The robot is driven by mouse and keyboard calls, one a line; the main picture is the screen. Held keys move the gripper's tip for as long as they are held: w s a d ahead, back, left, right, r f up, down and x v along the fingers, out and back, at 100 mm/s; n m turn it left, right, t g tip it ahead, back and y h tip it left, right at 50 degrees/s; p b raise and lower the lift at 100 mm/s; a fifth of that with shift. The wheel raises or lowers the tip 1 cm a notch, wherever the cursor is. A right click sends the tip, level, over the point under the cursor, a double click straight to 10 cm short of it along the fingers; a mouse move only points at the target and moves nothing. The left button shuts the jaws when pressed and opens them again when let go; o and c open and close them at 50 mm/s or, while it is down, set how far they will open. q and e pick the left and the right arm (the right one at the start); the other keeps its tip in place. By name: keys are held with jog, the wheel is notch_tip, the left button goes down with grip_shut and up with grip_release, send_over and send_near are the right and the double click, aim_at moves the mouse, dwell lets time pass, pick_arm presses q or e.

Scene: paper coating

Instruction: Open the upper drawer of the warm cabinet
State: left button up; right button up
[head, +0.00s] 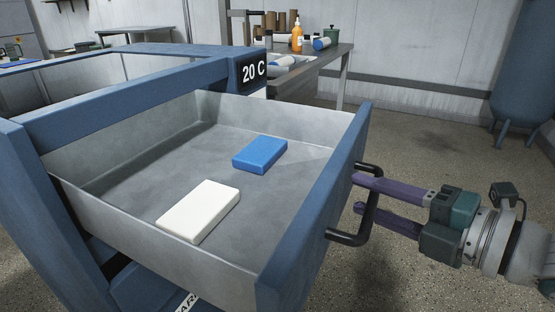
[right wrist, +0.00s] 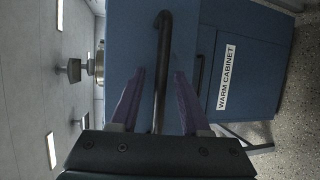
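The upper drawer (head: 295,240) of the blue warm cabinet (head: 35,190) is pulled well out. Its grey metal inside is in plain view. A blue block (head: 260,154) and a white block (head: 199,211) lie flat on its floor. A black bar handle (head: 351,240) is on the drawer front and also shows in the right wrist view (right wrist: 163,50). My right gripper (head: 357,193) is at the handle. In the right wrist view its purple fingers (right wrist: 159,73) stand apart on either side of the bar, with gaps. My left gripper is out of view.
A "20 C" display (head: 252,72) is on the cabinet. A "WARM CABINET" label (right wrist: 227,77) is on its lower front. Behind stands a workbench (head: 345,57) with an orange bottle (head: 297,36). A blue tank (head: 527,70) is at back right. The floor (head: 430,135) between is clear.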

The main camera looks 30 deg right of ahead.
jog(key=p+v, duration=0.2)
jog(key=v, duration=0.8)
jog(key=shift+f, duration=0.1)
dwell(0.4)
jog(key=s+a+r+m+g+h+p, duration=0.2)
jog(key=s+a+r+m+g+p, duration=0.3)
jog(key=r+m+p, duration=0.45)
jog(key=s+a+r+m+g+h+p, duration=0.25)
jog(key=a+r+m+g+p, duration=0.45)
jog(key=m+p, duration=0.4)
notch_tip(320, 180, up, 37)
jog(key=p, duration=3.6)
jog(key=shift+s+d+r+y, duration=0.15)
jog(key=shift+s+d+y, duration=0.1)
jog(key=shift+s+y, duration=0.1)
